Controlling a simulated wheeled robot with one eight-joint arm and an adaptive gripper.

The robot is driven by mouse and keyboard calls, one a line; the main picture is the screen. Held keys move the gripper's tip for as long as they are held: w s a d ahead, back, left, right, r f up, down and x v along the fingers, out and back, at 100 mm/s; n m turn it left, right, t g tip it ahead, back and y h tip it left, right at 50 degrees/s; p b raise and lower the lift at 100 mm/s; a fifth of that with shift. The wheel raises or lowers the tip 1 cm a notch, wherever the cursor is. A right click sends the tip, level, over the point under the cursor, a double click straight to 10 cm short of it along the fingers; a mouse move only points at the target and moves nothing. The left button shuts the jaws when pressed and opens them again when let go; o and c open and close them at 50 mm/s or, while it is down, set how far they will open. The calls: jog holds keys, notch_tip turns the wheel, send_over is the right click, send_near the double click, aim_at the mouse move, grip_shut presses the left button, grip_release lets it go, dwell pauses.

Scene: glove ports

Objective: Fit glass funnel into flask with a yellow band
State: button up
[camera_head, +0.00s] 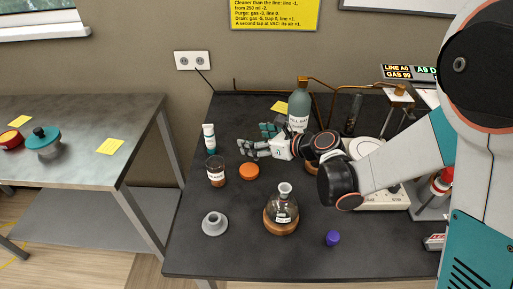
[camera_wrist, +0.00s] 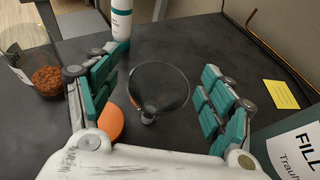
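The glass funnel (camera_wrist: 160,88) is a dark, see-through cone in the wrist view, with a small pale stem end. It lies between the fingers of my gripper (camera_wrist: 160,70), with a gap on both sides. My gripper is open, over the back middle of the dark table in the head view (camera_head: 253,140). I cannot make out the funnel in the head view. A round flask (camera_head: 282,209) with a clear neck and white label sits in a wooden ring near the table's front middle, apart from my gripper. I cannot make out a yellow band on it.
A brown-filled jar (camera_head: 216,172), white tube (camera_head: 209,138), orange disc (camera_head: 249,171) and tall labelled bottle (camera_head: 299,108) surround my gripper. A grey ring (camera_head: 215,224) and purple piece (camera_head: 333,238) lie either side of the flask. The front left table is mostly clear.

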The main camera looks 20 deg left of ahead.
jog(key=c, duration=1.1)
jog(key=shift+o, duration=0.2)
jog(key=shift+r, duration=0.15)
